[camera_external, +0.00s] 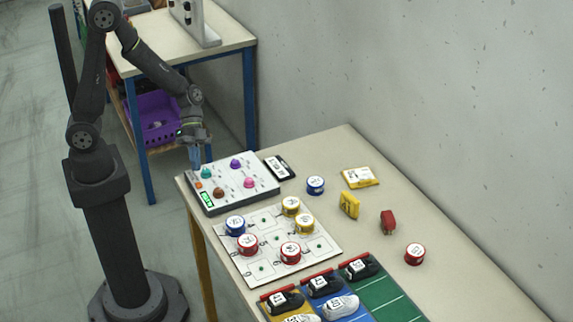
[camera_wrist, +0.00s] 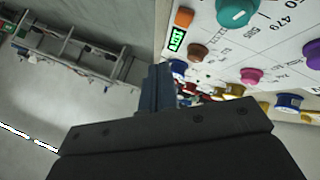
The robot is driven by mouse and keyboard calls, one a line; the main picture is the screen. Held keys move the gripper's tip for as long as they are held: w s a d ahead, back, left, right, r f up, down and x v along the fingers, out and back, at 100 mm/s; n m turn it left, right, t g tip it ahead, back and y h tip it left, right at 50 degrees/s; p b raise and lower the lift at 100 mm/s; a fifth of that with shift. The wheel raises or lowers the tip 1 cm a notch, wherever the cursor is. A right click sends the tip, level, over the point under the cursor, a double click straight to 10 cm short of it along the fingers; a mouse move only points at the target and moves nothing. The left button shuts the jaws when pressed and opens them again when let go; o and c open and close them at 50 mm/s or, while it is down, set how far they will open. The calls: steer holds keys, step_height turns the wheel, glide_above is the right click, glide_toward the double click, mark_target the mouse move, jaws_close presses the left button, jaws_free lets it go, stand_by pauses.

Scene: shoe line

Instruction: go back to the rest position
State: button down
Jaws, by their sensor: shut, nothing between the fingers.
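My gripper (camera_external: 195,156) points down just above the far-left corner of the control panel (camera_external: 262,189) on the table. In the wrist view the fingers (camera_wrist: 159,88) are together with nothing between them. The panel carries several coloured knobs, an orange button and a lit green display (camera_external: 207,198). In the wrist view the teal knob (camera_wrist: 236,12) and the orange button (camera_wrist: 184,17) are close to the fingers. I cannot tell whether the fingertips touch the panel.
A white board (camera_external: 265,268) with red, blue and yellow round pieces lies in front of the panel. Shoes stand on coloured lanes (camera_external: 385,293) at the front. Loose pieces, including a red one (camera_external: 388,222), lie to the right. A second table (camera_external: 170,40) stands behind, with a purple basket (camera_external: 150,112) below.

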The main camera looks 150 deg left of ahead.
steer(key=shift+a, duration=0.15)
step_height(320, 180, up, 11)
steer(key=w+m+g+y, duration=0.1)
steer(key=m+g+y, duration=0.3)
steer(key=g, duration=0.5)
steer(key=shift+s+d+f+n+t+h, duration=0.1)
steer(key=shift+d+f+n+t+h, duration=0.2)
steer(key=shift+f+t+h, duration=0.55)
steer(key=shift+d+f+n+t+h, duration=0.1)
steer(key=shift+d+f+t+h, duration=0.3)
steer(key=shift+f+t+h, duration=0.45)
steer(key=shift+s+d+f+n+t+h, duration=0.1)
steer(key=shift+d+f+n+t+h, duration=0.2)
steer(key=shift+f+t+h, duration=0.5)
steer(key=shift+f, duration=0.1)
